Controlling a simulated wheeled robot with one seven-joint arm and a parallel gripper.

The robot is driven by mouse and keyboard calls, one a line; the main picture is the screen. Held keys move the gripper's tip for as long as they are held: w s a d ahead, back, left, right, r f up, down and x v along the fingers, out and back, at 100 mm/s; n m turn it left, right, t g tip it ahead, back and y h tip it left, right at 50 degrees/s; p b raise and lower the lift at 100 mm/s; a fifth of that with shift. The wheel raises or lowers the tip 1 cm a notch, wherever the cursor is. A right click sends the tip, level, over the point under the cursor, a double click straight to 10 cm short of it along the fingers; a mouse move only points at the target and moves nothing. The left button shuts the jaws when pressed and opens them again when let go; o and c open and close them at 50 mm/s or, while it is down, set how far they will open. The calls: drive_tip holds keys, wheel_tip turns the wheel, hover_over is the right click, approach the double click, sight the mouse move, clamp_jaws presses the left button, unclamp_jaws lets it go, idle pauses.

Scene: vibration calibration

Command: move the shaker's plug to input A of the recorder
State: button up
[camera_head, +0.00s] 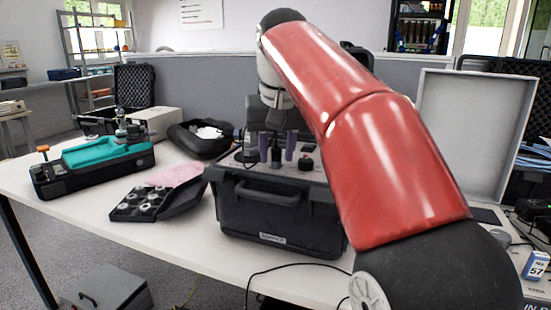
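A black hard case with a front carry handle (268,194) stands open-topped in the middle of the table, with dark fittings and a round knob (305,163) on its top panel; it looks like the shaker unit. My gripper (277,150) points down over this panel, its two purplish fingers apart. Something dark shows between or behind them, and I cannot tell whether it is held. The shaker's plug is not distinguishable. At the lower right, a light panel with partly cut-off "IN" lettering (536,304) may belong to the recorder; input A cannot be made out.
A teal-topped device (108,152) stands at the left, beside an open black box of round parts (146,203). A pink cloth (175,174) lies behind that box. A raised grey lid (478,125) stands at the right. A black cable (285,266) runs along the front table edge.

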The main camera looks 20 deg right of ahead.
clamp_jaws()
drive_tip(key=shift+d+r+n+y+p, duration=0.1)
drive_tip(key=shift+n+y+p, duration=0.35)
drive_tip(key=shift+n, duration=1.55)
drive_tip(key=shift+n+y+p, duration=0.25)
drive_tip(key=shift+n+p, duration=0.05)
drive_tip(key=shift+p, duration=0.15)
drive_tip(key=shift+d+n+y+p, duration=0.1)
drive_tip(key=shift+n+y+p, duration=0.25)
drive_tip(key=shift+n, duration=0.65)
drive_tip(key=shift+n+g, duration=0.3)
drive_tip(key=shift+n, duration=0.4)
drive_tip(key=n, duration=0.1)
drive_tip(key=n+y, duration=0.1)
drive_tip(key=n, duration=0.1)
drive_tip(key=shift+w+d+g, duration=0.15)
drive_tip(key=shift+g, duration=0.15)
drive_tip(key=shift+n, duration=0.5)
